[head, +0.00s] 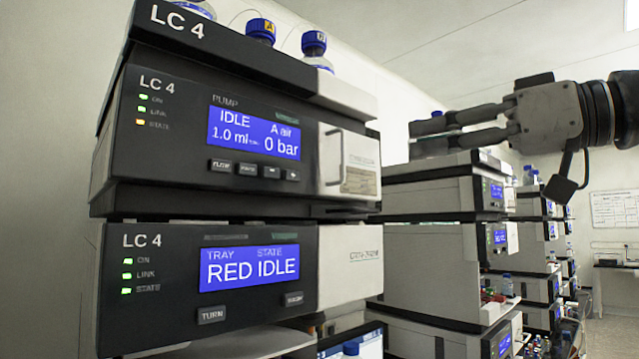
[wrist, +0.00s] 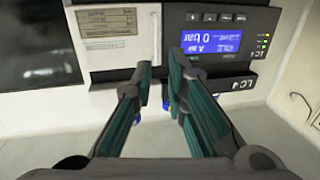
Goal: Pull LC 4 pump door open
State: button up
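The LC 4 pump (head: 235,145) is the upper dark-fronted unit of the near stack in the head view, its screen reading IDLE and 0 bar. Its white door (head: 360,152) is at the right of the front, looks closed, and carries a thin upright handle (head: 341,160). My gripper (head: 412,140) is in the air to the right of the door, apart from the handle in the head view. In the wrist view the pump is upside down, with the door (wrist: 110,42) left of the screen. My gripper (wrist: 160,68) points at the handle area, fingers apart with nothing seen between them.
The LC 4 tray unit (head: 210,275), screen RED IDLE, sits below the pump. Blue-capped bottles (head: 314,45) stand on top of the stack. More instrument stacks (head: 430,200) stand behind, under and beyond my arm. A pale wall is at the left.

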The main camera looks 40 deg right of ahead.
aim_at(344, 174)
jog(key=x, duration=0.9)
jog(key=p+x, duration=0.1)
jog(key=x, duration=0.3)
jog(key=shift+w+d+r, duration=0.2)
jog(key=shift+w+r, duration=0.05)
jog(key=shift+c, duration=0.6)
grip_shut()
jog(key=shift+s, duration=0.1)
